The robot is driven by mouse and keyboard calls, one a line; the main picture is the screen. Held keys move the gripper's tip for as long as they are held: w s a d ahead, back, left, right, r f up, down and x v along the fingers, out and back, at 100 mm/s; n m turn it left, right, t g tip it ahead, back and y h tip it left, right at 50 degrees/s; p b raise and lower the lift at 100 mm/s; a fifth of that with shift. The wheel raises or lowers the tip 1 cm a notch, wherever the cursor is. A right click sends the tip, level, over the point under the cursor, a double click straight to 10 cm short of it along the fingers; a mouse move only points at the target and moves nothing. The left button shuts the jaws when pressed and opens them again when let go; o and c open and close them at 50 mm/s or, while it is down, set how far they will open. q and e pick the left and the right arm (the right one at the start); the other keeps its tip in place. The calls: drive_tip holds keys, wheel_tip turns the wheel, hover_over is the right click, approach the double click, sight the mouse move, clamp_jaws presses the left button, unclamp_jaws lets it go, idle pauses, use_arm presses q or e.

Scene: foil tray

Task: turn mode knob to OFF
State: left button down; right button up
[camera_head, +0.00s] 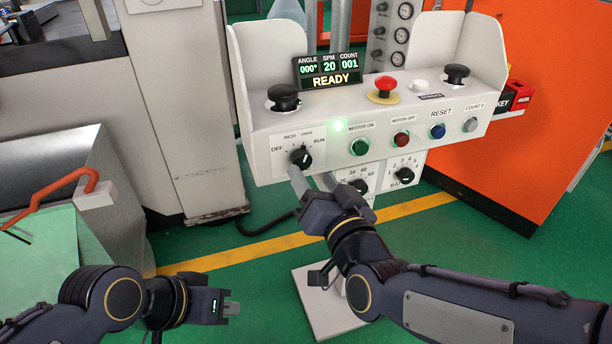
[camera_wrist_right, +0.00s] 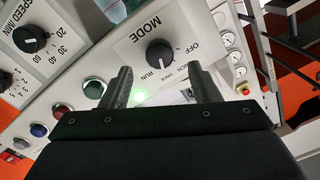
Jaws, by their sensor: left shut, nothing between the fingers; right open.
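The black mode knob (camera_head: 300,157) sits on the left of the white control panel's front face, with OFF, INCH, ONCE and RUN printed around it. It also shows in the right wrist view (camera_wrist_right: 160,53), beyond the fingertips and under the word MODE. Its exact pointer direction is hard to tell. My right gripper (camera_head: 311,178) is open just below and in front of the knob. In the right wrist view its fingers (camera_wrist_right: 160,72) stand apart, either side of the knob's line, and do not grip it. My left gripper (camera_head: 234,308) is shut and empty at the lower left, away from the panel.
The panel carries green (camera_head: 359,147), red (camera_head: 401,139) and blue (camera_head: 437,131) buttons right of the knob, and a red mushroom button (camera_head: 386,86) on top. Its display (camera_head: 329,70) reads READY. Lower dials (camera_head: 404,176) hang beneath. An orange cabinet (camera_head: 560,120) stands at right.

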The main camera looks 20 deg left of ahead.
sight(304, 163)
drive_tip(key=shift+b+x, duration=0.4)
drive_tip(key=shift+x, duration=1.85)
drive_tip(key=shift+c, duration=0.5)
drive_tip(key=c, duration=0.9)
